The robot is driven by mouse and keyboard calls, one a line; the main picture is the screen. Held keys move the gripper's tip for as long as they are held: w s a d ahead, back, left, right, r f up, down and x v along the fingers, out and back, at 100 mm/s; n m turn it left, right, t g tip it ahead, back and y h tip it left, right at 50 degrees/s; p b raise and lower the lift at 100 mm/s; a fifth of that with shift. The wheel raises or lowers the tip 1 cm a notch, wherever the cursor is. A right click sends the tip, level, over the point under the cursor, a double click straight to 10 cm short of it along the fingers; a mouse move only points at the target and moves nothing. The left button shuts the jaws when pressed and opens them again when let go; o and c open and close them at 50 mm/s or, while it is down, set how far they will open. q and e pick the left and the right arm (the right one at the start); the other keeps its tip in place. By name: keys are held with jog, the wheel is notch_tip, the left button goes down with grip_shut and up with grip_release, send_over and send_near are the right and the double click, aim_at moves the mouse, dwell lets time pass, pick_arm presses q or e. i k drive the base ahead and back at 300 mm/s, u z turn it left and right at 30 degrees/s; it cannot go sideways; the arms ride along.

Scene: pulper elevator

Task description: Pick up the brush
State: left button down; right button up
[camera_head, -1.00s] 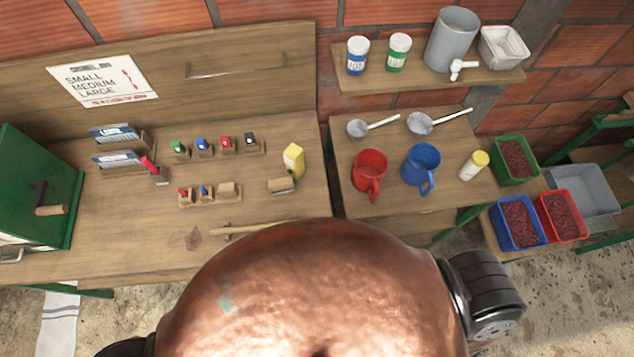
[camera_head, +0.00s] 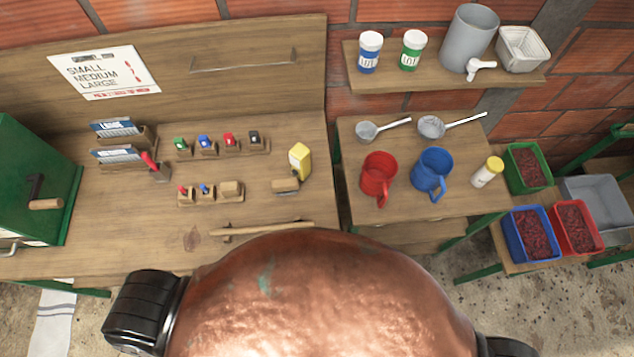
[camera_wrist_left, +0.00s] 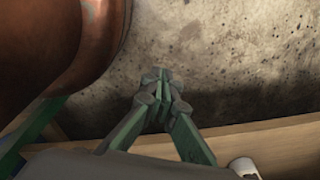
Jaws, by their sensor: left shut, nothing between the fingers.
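A small wooden piece with a dark edge, which looks like the brush (camera_head: 285,185), lies on the workbench (camera_head: 110,225) beside a yellow bottle (camera_head: 300,161). It is too small to be sure of its bristles. A long wooden stick (camera_head: 275,229) lies nearer the front edge. My left gripper (camera_wrist_left: 163,88) is shut and empty in the left wrist view, over bare concrete floor beside a wooden edge, with no brush in that view. Neither gripper shows in the head view, so the right one is not seen.
Small colored blocks in wooden holders and a green box (camera_head: 32,190) stand on the bench. A side table holds a red mug (camera_head: 378,178) and a blue mug (camera_head: 432,172). Crates (camera_head: 530,235) stand at the right. A large copper surface (camera_head: 315,300) fills the lower middle.

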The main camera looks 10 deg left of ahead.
aim_at(288, 185)
jog(key=z, duration=0.3)
jog(key=k, duration=1.15)
jog(key=u, duration=1.35)
jog(key=i, duration=0.45)
jog(key=z, duration=0.05)
